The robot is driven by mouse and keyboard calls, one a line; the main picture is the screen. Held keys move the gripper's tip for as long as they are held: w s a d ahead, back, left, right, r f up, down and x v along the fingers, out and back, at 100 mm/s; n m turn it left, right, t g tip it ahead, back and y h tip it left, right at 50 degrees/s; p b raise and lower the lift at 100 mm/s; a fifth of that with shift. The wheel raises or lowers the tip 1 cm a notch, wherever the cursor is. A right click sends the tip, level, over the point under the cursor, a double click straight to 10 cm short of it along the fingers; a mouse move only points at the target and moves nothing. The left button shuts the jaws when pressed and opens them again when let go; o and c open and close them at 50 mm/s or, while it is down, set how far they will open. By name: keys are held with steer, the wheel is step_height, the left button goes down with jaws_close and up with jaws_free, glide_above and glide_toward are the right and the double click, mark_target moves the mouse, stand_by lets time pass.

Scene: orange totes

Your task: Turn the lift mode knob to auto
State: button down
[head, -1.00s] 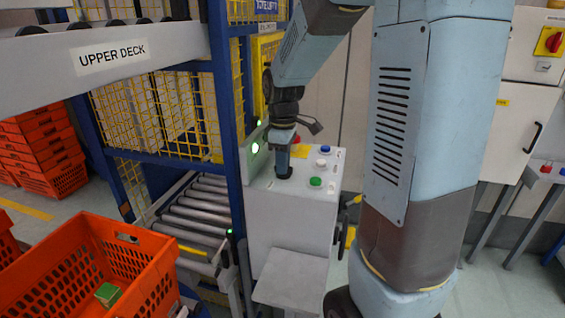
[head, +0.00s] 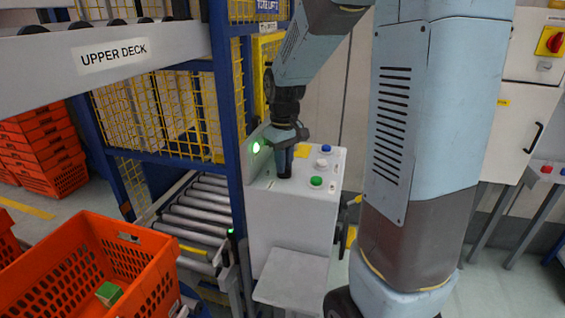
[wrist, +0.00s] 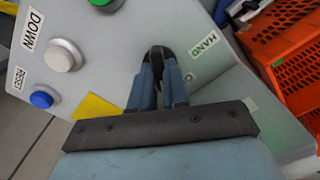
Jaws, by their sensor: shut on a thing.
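The lift mode knob (wrist: 157,51) is black and sits on the sloped grey top of the control box; a HAND label (wrist: 204,45) is beside it in the wrist view. My gripper (wrist: 160,72) is shut on the knob, with a blue finger on each side. The fingers hide much of the knob, and no AUTO label shows. In the head view my gripper (head: 285,168) points down onto the left part of the control box (head: 290,220); the knob itself is hard to make out there.
A green button (head: 316,181), a white DOWN button (wrist: 63,55) and a blue RESET button (wrist: 41,99) are on the same panel. A yellow patch (wrist: 95,107) lies close to the fingers. The blue lift frame (head: 226,130) and roller conveyor (head: 190,215) stand left of the box.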

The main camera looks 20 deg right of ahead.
steer(key=shift+w+m, duration=0.1)
steer(key=shift+m, duration=0.9)
steer(key=shift+r, duration=0.1)
steer(key=c, duration=1.1)
jaws_free()
step_height(320, 180, up, 14)
steer(key=shift+f, duration=0.25)
steer(key=s+t, duration=0.2)
steer(key=s, duration=0.4)
steer(key=s+m+t, duration=0.1)
steer(key=s, duration=0.6)
steer(key=s+t, duration=0.2)
steer(key=s, duration=0.5)
steer(key=shift+a+f+m+t, duration=0.2)
steer(key=shift+f+m+t, duration=0.1)
steer(key=shift+f+m, duration=0.1)
